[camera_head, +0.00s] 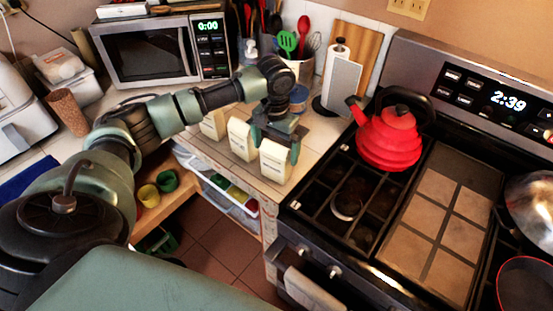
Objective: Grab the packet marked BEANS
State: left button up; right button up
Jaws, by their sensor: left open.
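Three cream packets stand in a row on the counter beside the stove: a left one (213,126), a middle one (241,140) and a right one (275,161). Their markings are too small to read, so I cannot tell which says BEANS. My left gripper (274,147) points down over the right packet, its fingers apart at the packet's top. I cannot tell whether the fingers touch it. My left arm hides part of the counter behind the packets. My right gripper is not in view.
A red kettle (388,138) stands on the black stove (350,200) to the right. A paper towel holder (341,85) and a utensil crock (298,68) stand behind. A microwave (160,50) is at the back left. An open shelf with cups lies below the counter.

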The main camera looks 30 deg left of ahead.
pick_arm(q)
jog(key=f, duration=0.3)
jog(key=f+p, duration=0.1)
jog(key=shift+s+d+f, duration=0.15)
jog(key=shift+d, duration=0.1)
jog(key=c, duration=1.8)
jog(key=shift+o, duration=0.2)
